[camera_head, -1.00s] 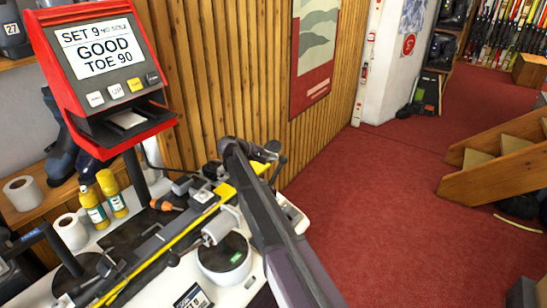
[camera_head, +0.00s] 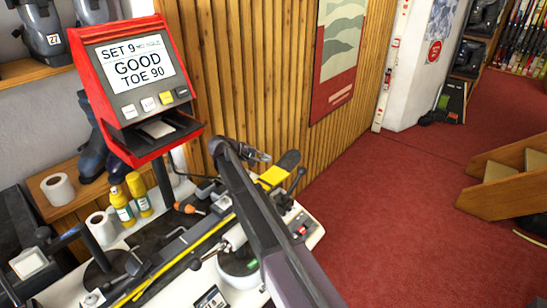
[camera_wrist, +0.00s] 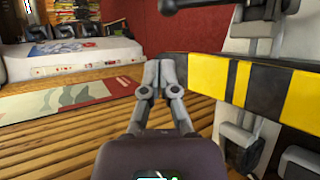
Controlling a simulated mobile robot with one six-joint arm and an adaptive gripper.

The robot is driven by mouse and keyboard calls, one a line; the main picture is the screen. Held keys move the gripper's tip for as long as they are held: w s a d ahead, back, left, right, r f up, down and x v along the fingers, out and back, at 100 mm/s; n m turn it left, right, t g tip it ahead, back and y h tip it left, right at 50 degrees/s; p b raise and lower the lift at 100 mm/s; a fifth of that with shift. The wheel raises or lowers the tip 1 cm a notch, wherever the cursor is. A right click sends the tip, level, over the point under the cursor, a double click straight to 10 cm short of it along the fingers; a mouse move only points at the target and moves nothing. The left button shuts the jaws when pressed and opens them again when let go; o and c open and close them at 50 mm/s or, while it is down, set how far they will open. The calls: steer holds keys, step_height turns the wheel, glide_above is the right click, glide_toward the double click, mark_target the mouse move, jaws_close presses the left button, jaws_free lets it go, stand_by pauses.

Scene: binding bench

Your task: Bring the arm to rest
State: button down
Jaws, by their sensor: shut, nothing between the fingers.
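My gripper (camera_wrist: 158,78) shows in the wrist view with its two fingers together and nothing between them. A yellow and black striped bar (camera_wrist: 255,85) runs to the right of the fingers; I cannot tell whether it touches them. In the head view my arm reaches up over the right part of the bench (camera_head: 313,240). The gripper end is near the wood-slat wall there, and its fingertips are hard to make out.
A red tester screen (camera_head: 138,75) reading "GOOD TOE 90" stands left of the arm. Yellow bottles (camera_head: 121,206) and paper rolls (camera_head: 58,189) are at the left. Open red carpet (camera_head: 390,210) lies to the right, with wooden steps (camera_head: 510,180) beyond.

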steer(key=shift+s+a+r, duration=0.1)
steer(key=shift+a+r, duration=0.1)
steer(key=shift+a, duration=0.15)
steer(key=s+d+f+m+g+y, duration=0.1)
steer(key=s+d+f+y, duration=0.3)
steer(key=s, duration=0.4)
steer(key=s+d+f+m+g+y, duration=0.1)
steer(key=s+d+f+m+y, duration=0.15)
steer(key=s+d, duration=0.55)
steer(key=s+f+m+y, duration=0.1)
steer(key=s+y, duration=0.1)
steer(key=s, duration=0.5)
steer(key=s+f+m+y, duration=0.1)
steer(key=s+f+y, duration=0.1)
steer(key=s, duration=0.5)
steer(key=shift+s+f+g+y, duration=0.25)
steer(key=shift+s+g+y, duration=0.15)
steer(key=shift+y, duration=0.35)
steer(key=shift+w+a, duration=0.1)
